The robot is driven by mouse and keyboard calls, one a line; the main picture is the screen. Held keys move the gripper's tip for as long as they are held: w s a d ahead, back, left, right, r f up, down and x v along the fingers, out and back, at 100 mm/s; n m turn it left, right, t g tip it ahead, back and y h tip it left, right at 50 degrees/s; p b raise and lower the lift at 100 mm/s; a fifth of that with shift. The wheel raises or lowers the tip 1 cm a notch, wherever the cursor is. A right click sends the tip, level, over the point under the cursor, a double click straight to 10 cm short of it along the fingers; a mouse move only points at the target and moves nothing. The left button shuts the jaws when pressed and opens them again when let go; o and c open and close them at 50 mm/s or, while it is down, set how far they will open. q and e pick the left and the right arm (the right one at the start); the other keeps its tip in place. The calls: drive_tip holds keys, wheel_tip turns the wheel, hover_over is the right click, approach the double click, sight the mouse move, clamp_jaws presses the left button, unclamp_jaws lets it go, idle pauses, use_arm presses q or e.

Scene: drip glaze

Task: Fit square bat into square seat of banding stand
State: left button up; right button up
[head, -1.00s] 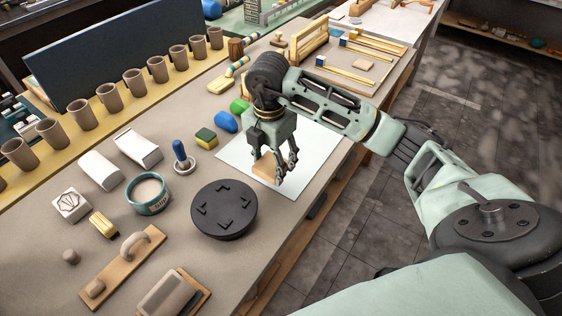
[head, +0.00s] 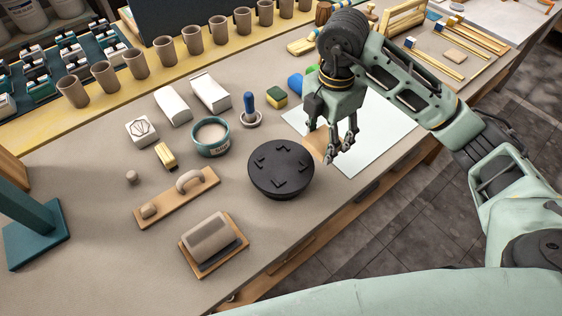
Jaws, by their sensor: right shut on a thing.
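The banding stand (head: 265,181) is a black round disc on the bench, with raised corner brackets on top that mark out a square seat. The seat is empty. My right gripper (head: 338,152) points down at the right of the stand, over a white sheet. It is shut on the square bat (head: 315,143), a tan wooden piece partly hidden behind the fingers. Whether the bat touches the sheet I cannot tell. My left gripper is not in view.
A board with a handle (head: 152,210) and a clay block on a board (head: 210,238) lie left and front. The bench front edge is clear.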

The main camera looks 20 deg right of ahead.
idle(0.3)
drive_tip(key=shift+a+r+p, duration=0.2)
drive_tip(key=shift+p, duration=0.15)
drive_tip(key=a+r+p, duration=0.3)
drive_tip(key=a+p, duration=0.5)
drive_tip(key=a, duration=0.1)
drive_tip(key=b, duration=0.4)
hover_over(281, 165)
drive_tip(key=shift+f, duration=3)
drive_tip(key=o, duration=0.5)
drive_tip(key=shift+r, duration=0.15)
drive_tip(key=c, duration=1.2)
drive_tip(key=shift+o, duration=0.2)
drive_tip(key=shift+f+b, duration=0.95)
drive_tip(key=shift+b, duration=0.05)
